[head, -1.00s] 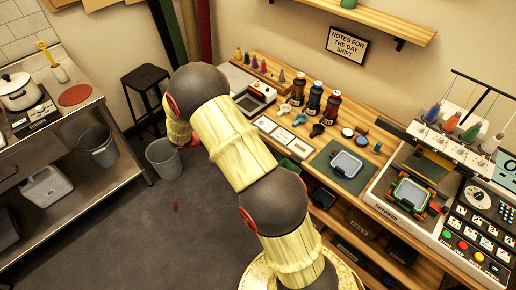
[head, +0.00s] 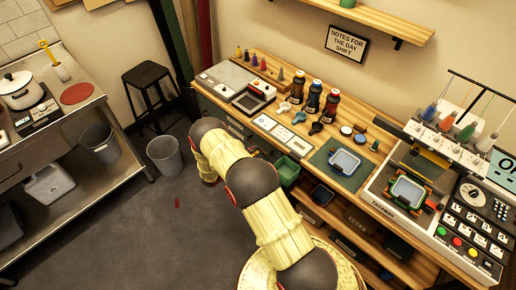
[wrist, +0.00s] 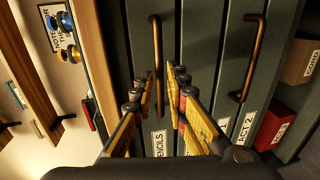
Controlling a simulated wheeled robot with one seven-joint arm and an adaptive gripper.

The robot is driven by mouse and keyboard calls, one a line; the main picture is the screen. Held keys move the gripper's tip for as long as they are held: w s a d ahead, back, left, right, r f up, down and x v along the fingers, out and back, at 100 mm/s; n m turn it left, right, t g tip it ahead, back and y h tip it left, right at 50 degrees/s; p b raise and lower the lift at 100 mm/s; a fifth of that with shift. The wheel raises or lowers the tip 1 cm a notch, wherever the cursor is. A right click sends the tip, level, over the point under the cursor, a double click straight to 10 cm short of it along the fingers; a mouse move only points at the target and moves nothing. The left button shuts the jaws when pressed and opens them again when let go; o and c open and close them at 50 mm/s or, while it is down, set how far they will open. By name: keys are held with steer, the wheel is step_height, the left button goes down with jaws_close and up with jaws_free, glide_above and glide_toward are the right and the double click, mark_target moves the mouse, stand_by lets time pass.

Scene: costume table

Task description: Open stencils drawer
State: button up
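In the wrist view the dark green stencils drawer (wrist: 142,40) shows a white label (wrist: 158,143), partly hidden by my gripper, with its last letters readable. Its long bronze handle (wrist: 156,50) runs up and down the picture. My gripper (wrist: 164,80) is open, with yellow fingers and dark tips pointing at the drawer front. The handle lies between the two fingers in the picture; I cannot tell whether they touch it. The drawer looks shut. In the head view my arm hides the gripper, and only a little of the green cabinet (head: 212,112) shows.
Beside it is a drawer labelled Act 2 (wrist: 228,60) with a similar handle (wrist: 252,58). A red box (wrist: 275,127) and a brown box (wrist: 302,62) sit farther right.

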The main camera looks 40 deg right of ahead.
steer(key=shift+x, duration=1.95)
steer(key=shift+c, duration=0.3)
jaws_close()
